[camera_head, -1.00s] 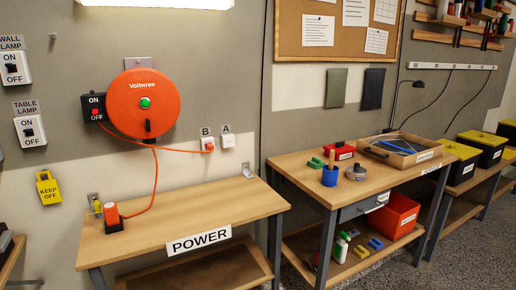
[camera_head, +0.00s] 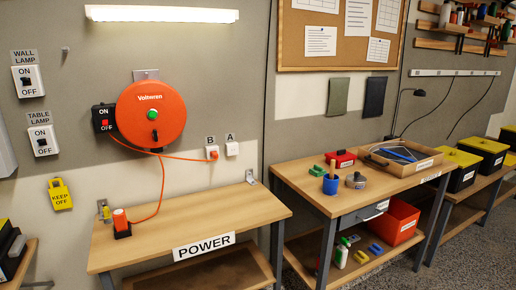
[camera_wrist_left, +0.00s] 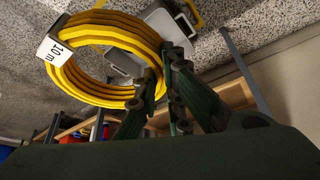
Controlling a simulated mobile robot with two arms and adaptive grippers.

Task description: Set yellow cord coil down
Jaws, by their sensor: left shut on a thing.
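The yellow cord coil (camera_wrist_left: 78,84) shows in the left wrist view as a thick ring of several loops. It carries a white tag (camera_wrist_left: 54,50) reading "10 m". My left gripper (camera_wrist_left: 170,85) is shut on the right side of the coil, and its fingers hide part of the loops. The coil hangs in the gripper with the speckled floor visible behind it. Neither gripper nor the coil shows in the head view. My right gripper is not seen.
An orange cable runs from there to the Voltwren reel (camera_head: 151,113). The workbench (camera_head: 312,176) at right holds a tray (camera_head: 402,158) and tools. Dark bins edge the left.

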